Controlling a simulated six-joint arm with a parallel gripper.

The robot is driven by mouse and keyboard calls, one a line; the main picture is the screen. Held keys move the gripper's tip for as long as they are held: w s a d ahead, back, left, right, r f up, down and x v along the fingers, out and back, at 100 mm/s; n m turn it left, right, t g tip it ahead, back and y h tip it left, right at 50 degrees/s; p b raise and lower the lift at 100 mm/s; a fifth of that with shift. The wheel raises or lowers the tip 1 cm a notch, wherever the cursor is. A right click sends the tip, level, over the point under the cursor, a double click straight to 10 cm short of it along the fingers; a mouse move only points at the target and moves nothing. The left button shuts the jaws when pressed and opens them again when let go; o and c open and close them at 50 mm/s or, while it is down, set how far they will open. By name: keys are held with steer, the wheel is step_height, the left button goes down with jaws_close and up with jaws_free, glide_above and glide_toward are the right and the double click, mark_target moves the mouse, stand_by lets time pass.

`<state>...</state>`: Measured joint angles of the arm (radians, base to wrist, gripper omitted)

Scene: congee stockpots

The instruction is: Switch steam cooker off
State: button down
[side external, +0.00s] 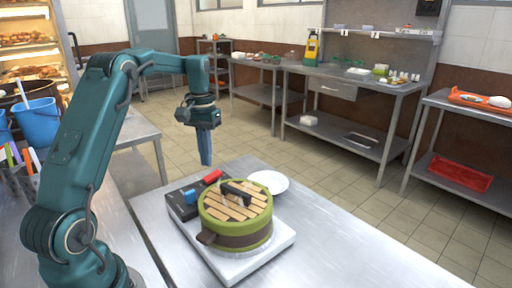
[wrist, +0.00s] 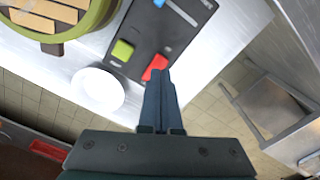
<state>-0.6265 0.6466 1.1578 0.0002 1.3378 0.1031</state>
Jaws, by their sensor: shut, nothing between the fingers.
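The steam cooker (side external: 236,215) is a round green pot with a slatted wooden lid and black handle, on a white base (side external: 262,262). Part of it shows at the upper left of the wrist view (wrist: 97,18). Beside it is a black control panel (side external: 179,209), also in the wrist view (wrist: 150,38). The panel carries a red switch (wrist: 155,67), a green block (wrist: 122,50) and a blue piece (wrist: 159,3). The red switch (side external: 212,177) and blue piece (side external: 190,196) also show from the side. My gripper (side external: 206,163) is shut and empty, pointing down above the panel's red-switch end; contact is unclear.
A white plate (side external: 268,183) lies on the steel table (side external: 345,240) behind the cooker, near my fingers in the wrist view (wrist: 98,90). The table's right side is clear. Other steel tables and shelves stand farther off.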

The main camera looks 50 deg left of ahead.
mark_target(208, 178)
steer(key=shift+r, duration=2.2)
